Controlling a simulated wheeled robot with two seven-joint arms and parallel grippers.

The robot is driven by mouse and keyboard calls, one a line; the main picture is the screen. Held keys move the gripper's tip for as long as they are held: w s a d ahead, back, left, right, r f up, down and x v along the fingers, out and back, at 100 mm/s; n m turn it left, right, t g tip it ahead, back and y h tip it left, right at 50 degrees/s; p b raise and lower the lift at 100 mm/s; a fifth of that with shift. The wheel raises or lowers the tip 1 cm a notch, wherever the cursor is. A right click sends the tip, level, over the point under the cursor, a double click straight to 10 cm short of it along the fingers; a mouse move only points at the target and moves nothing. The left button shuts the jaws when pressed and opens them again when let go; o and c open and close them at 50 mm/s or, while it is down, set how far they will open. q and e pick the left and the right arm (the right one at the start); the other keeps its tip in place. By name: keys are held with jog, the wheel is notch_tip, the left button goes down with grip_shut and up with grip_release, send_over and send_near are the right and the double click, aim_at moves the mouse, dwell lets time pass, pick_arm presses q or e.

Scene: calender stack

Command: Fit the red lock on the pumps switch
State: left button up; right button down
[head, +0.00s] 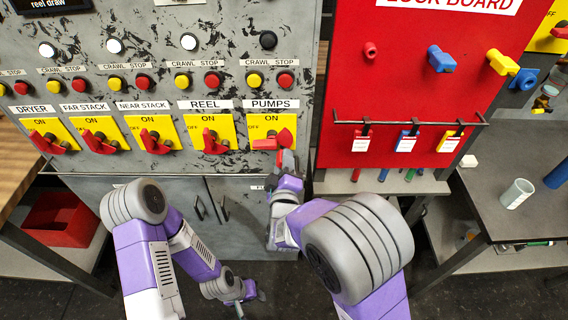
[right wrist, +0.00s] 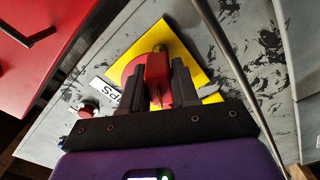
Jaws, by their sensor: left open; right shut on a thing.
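The pumps switch has a yellow plate (head: 257,122) with a red handle (head: 264,144) that lies about level, its end toward the OFF mark. My right gripper (head: 287,160) is just below and right of that handle. In the right wrist view its fingers (right wrist: 158,92) are shut on the red lock (right wrist: 157,70), in front of the yellow plate (right wrist: 184,38). A red rounded part of the switch shows behind the lock. I cannot tell whether the lock passes through the handle. My left gripper (head: 240,302) is open and empty, low over the floor.
A red bin (head: 62,218) stands low left.

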jog(key=shift+w, duration=0.65)
jog(key=shift+c, duration=2.2)
grip_release()
jog(key=shift+s, duration=0.1)
jog(key=s, duration=0.6)
jog(key=shift+s+p, duration=0.35)
jog(key=shift+s, duration=0.05)
jog(key=shift+f, duration=0.1)
